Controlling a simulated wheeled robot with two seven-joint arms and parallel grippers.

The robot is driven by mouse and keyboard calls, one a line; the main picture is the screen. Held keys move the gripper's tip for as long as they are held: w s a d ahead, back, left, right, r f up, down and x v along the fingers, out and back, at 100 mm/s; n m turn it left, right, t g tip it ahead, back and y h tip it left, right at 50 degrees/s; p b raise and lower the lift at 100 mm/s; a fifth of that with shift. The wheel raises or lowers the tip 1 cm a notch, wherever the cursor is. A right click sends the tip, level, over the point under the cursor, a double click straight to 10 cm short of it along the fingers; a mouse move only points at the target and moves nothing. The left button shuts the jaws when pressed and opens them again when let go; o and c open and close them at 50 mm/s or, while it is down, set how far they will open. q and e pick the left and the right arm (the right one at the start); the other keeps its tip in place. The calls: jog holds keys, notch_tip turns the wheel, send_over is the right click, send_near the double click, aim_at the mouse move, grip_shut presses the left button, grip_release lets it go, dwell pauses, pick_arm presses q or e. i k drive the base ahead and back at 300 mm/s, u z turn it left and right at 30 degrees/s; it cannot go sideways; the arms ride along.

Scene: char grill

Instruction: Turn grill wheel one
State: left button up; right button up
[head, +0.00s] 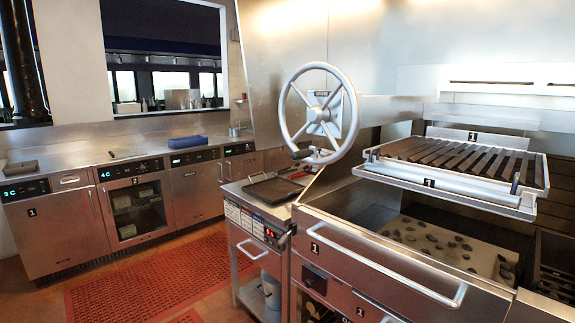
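The grill wheel (318,114) is a large pale-grey spoked hand wheel, mounted upright on a plate on the steel back wall. A dark handle knob (302,154) sits at its lower left rim. To its right is the raised grill grate (455,158), marked 1, held above an open charcoal bed (450,246). Neither of my grippers is in view, and nothing touches the wheel.
A steel drawer front with a long bar handle (385,266) stands under the grill. A small side cart (262,205) with a dark pan (272,188) is below the wheel. A steel counter (120,152) runs along the left. Red floor mats (150,280) cover clear floor.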

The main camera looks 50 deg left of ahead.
aim_at(317, 114)
jog(key=u, duration=0.4)
jog(key=i, duration=0.4)
jog(key=z, duration=1.4)
jog(key=k, duration=0.85)
jog(key=u, duration=0.9)
jog(key=i, duration=0.5)
jog(key=u, duration=0.05)
